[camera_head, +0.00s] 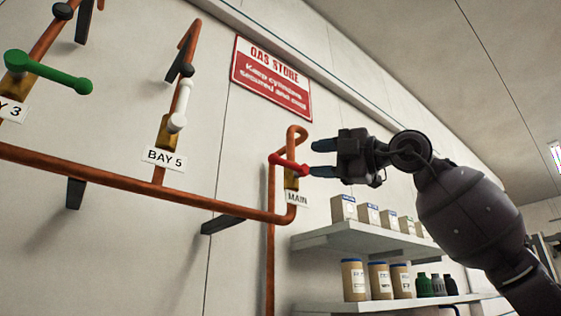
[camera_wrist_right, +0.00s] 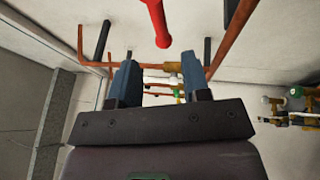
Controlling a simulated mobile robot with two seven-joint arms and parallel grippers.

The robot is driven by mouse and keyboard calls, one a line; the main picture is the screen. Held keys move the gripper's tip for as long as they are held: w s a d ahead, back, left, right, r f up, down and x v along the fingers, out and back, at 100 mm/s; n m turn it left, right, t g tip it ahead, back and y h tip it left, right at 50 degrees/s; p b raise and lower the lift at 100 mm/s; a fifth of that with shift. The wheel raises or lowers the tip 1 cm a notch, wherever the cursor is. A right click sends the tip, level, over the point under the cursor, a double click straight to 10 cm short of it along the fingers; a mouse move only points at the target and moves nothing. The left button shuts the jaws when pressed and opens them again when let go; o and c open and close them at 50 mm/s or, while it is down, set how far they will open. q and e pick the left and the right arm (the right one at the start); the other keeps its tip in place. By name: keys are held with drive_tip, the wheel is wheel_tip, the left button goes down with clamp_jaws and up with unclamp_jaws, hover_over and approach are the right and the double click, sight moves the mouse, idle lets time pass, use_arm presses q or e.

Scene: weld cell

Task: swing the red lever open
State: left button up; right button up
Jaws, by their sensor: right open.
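The red lever (camera_head: 288,165) sits on the brass valve (camera_head: 291,182) above the MAIN label, on the copper pipe at the wall. In the right wrist view the red lever (camera_wrist_right: 157,22) shows at the top, ahead of the fingertips and roughly between them. My right gripper (camera_head: 322,158) is open and empty just right of the lever's rounded end. Its blue fingers also show in the right wrist view (camera_wrist_right: 160,82), spread apart. A small gap seems to lie between fingers and lever; contact is hard to tell. My left gripper is in neither view.
A white lever (camera_head: 180,105) at BAY 5 and a green lever (camera_head: 50,73) at BAY 3 stand to the left. A copper pipe (camera_head: 110,183) runs along the wall below them. Shelves (camera_head: 365,240) with boxes and tubs stand below my right arm. A red sign (camera_head: 272,80) hangs above.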

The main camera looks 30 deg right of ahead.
sight(287, 161)
drive_tip(key=p+x, duration=0.2)
drive_tip(key=x, duration=0.6)
drive_tip(key=shift+w+a, duration=0.15)
drive_tip(key=shift+w, duration=0.25)
drive_tip(key=shift+c, duration=0.6)
clamp_jaws()
